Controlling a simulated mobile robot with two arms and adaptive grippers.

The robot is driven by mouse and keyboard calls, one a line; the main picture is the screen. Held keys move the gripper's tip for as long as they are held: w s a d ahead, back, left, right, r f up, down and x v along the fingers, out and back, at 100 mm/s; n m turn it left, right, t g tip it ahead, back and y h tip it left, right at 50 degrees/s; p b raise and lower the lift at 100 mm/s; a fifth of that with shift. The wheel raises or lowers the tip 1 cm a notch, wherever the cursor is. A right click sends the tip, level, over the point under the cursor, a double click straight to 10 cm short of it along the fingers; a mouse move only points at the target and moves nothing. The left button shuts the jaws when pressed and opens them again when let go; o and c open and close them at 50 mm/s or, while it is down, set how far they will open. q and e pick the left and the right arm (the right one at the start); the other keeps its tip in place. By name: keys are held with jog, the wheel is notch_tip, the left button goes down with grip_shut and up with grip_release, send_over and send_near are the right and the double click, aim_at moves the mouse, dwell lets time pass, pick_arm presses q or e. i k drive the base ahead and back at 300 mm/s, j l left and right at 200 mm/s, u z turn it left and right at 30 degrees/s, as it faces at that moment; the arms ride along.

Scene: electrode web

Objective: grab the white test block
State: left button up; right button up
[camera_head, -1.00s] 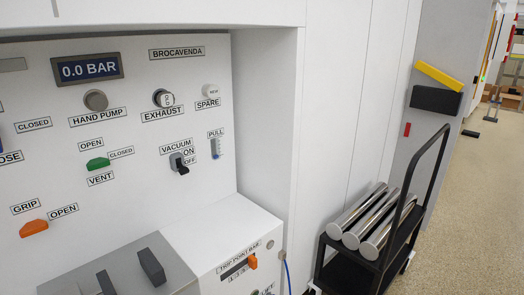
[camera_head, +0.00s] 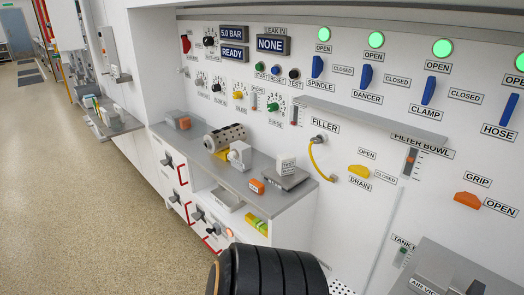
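The white test block (camera_head: 286,164) is a small white cube with dark lettering on its front face. Neither my left nor my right gripper shows in the head view.
On the shelf (camera_head: 222,178), left of the block, are an orange block (camera_head: 257,186), a white block (camera_head: 240,155) and a perforated cylinder (camera_head: 225,138). A yellow hose (camera_head: 318,165) hangs from the panel just right of the block. Open floor lies at left.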

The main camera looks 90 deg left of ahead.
aim_at(286, 163)
jog(key=u, duration=2.5)
jog(key=i+l, duration=0.05)
